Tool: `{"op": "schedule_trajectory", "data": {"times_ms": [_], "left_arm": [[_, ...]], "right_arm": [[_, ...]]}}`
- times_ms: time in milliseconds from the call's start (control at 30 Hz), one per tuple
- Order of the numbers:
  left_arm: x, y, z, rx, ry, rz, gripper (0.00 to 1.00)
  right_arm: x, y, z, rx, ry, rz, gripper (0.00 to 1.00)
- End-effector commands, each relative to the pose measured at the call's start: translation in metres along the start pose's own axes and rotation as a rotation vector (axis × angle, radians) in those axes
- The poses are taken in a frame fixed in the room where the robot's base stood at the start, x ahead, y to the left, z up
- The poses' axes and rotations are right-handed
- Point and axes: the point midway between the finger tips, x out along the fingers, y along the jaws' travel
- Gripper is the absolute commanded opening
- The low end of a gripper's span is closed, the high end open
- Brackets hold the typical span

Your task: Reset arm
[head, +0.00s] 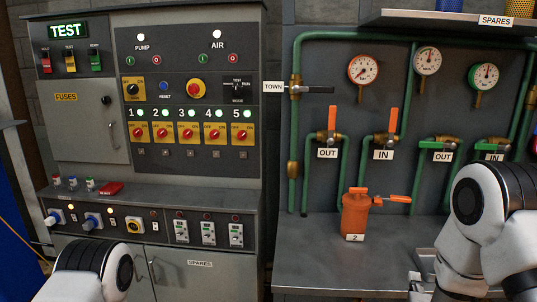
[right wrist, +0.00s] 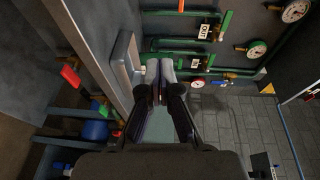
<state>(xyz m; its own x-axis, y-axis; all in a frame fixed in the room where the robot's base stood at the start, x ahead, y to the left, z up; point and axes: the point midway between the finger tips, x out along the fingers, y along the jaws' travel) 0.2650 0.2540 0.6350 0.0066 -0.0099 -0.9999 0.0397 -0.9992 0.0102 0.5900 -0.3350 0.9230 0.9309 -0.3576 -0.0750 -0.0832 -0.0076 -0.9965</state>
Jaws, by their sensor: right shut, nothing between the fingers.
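In the right wrist view my right gripper (right wrist: 161,70) points away from the camera with its two fingers together and nothing between them. In the head view my white and black right arm stands at the right edge, in front of the pipe panel, and bends down toward the bench. My left arm shows only as a white and black link at the bottom left, in front of the control cabinet; its gripper is out of the frame.
An orange canister (head: 355,214) labelled 2 stands on the grey bench (head: 310,262). Behind it are green pipes, orange-handled valves and gauges (head: 363,70). At left is a control cabinet (head: 190,60) with switches. A shelf (head: 450,20) labelled SPARES juts out at top right.

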Motion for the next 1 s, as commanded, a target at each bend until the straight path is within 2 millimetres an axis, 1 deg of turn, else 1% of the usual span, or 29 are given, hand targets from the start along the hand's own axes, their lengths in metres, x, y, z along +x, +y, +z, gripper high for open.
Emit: {"op": "schedule_trajectory", "data": {"times_ms": [33, 167, 267, 300, 367, 400, 433, 467, 500, 567, 600, 667, 700, 800, 833, 900, 1000], "left_arm": [[-0.002, 0.000, 0.000, 0.000, 0.001, 0.000, 0.36], [-0.005, 0.000, 0.000, 0.001, 0.001, 0.000, 0.36], [-0.007, 0.000, 0.000, 0.001, 0.000, 0.000, 0.36], [-0.008, 0.000, 0.000, 0.001, 0.000, 0.000, 0.36], [-0.010, 0.000, 0.000, 0.000, 0.000, 0.000, 0.36], [-0.011, 0.000, 0.000, 0.000, 0.000, 0.000, 0.36], [-0.012, 0.000, 0.000, 0.000, 0.000, 0.000, 0.36], [-0.013, 0.000, 0.000, 0.000, 0.000, 0.000, 0.36], [-0.014, 0.000, 0.000, 0.000, 0.000, 0.000, 0.36], [-0.016, 0.000, 0.000, 0.000, 0.000, 0.000, 0.36], [-0.018, 0.000, 0.000, 0.000, 0.000, 0.000, 0.36], [-0.019, 0.000, 0.000, 0.000, 0.000, 0.000, 0.36], [-0.020, 0.000, 0.000, 0.000, 0.000, 0.000, 0.36], [-0.019, 0.000, 0.000, 0.000, 0.000, 0.000, 0.36], [-0.018, 0.000, 0.000, 0.000, 0.000, 0.000, 0.36], [-0.018, 0.000, 0.000, 0.000, 0.000, 0.000, 0.36], [-0.018, 0.000, 0.000, 0.000, 0.000, 0.000, 0.36]], "right_arm": [[-0.004, 0.013, -0.001, -0.011, -0.002, 0.027, 0.00], [-0.017, 0.049, -0.001, -0.041, -0.018, 0.110, 0.00], [-0.032, 0.082, -0.001, -0.081, -0.042, 0.203, 0.00], [-0.039, 0.097, -0.001, -0.109, -0.055, 0.249, 0.00], [-0.052, 0.121, -0.001, -0.159, -0.079, 0.321, 0.00], [-0.064, 0.139, -0.001, -0.211, -0.104, 0.383, 0.00], [-0.073, 0.152, -0.002, -0.248, -0.123, 0.426, 0.00], [-0.084, 0.167, -0.002, -0.300, -0.151, 0.480, 0.00], [-0.101, 0.187, -0.003, -0.370, -0.192, 0.553, 0.00], [-0.135, 0.220, -0.006, -0.515, -0.290, 0.684, 0.00], [-0.162, 0.241, -0.009, -0.627, -0.380, 0.778, 0.00], [-0.210, 0.269, -0.015, -0.825, -0.568, 0.914, 0.00], [-0.241, 0.282, -0.018, -0.961, -0.724, 0.983, 0.00], [-0.288, 0.292, -0.023, -1.227, -1.080, 1.027, 0.00], [-0.297, 0.293, -0.025, -1.284, -1.164, 1.022, 0.00], [-0.310, 0.294, -0.027, -1.382, -1.310, 0.996, 0.00], [-0.314, 0.295, -0.029, -1.451, -1.391, 0.960, 0.00]]}}
